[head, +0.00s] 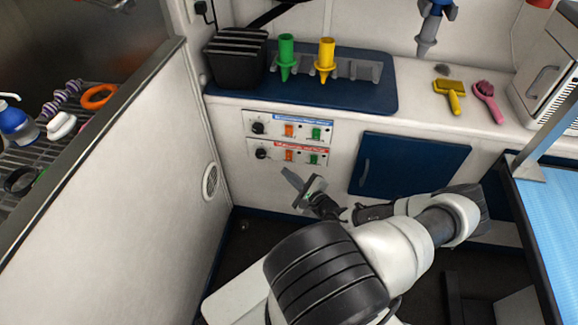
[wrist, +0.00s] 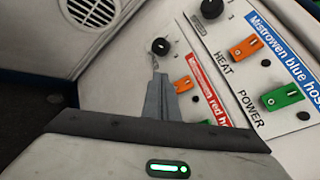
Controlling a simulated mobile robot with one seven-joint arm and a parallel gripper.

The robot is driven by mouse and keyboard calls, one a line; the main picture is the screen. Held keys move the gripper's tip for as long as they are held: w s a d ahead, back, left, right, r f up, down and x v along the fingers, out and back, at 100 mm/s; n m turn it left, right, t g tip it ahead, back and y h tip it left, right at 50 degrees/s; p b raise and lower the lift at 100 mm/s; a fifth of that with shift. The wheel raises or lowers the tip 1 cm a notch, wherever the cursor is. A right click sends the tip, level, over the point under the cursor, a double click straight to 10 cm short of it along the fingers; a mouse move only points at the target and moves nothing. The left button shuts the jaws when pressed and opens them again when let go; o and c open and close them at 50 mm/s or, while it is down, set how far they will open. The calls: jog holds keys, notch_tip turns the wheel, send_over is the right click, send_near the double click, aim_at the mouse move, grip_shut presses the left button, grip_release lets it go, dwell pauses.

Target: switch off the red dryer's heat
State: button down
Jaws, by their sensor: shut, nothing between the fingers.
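The red-labelled dryer panel (head: 276,145) is the lower of two on the white cabinet front. It has a black knob (head: 261,153), an orange switch (head: 289,155) and a green switch (head: 313,159). My gripper (head: 290,175) is shut and empty, below the red panel in the head view. It also shows in the wrist view (wrist: 157,76). I cannot tell whether the fingertips touch the panel.
The blue-labelled panel sits directly above, with its own orange switch (wrist: 245,47) marked HEAT and green switch (wrist: 283,97) marked POWER. A blue cabinet door (head: 408,166) is to the right. A white partition (head: 125,165) with a round vent stands on the left.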

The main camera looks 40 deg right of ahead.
aim_at(289, 156)
jog(key=shift+w+d+f, duration=0.2)
jog(key=shift+w+d, duration=0.75)
jog(key=shift+d, duration=0.15)
dwell(1.3)
jog(key=shift+w+d, duration=0.3)
jog(key=shift+w+d+f, duration=0.1)
jog(key=shift+w+d, duration=0.15)
jog(key=shift+d, duration=0.05)
dwell(0.7)
dwell(0.3)
jog(key=shift+s+a+p, duration=0.55)
jog(key=shift+a+p, duration=0.1)
jog(key=shift+p, duration=0.25)
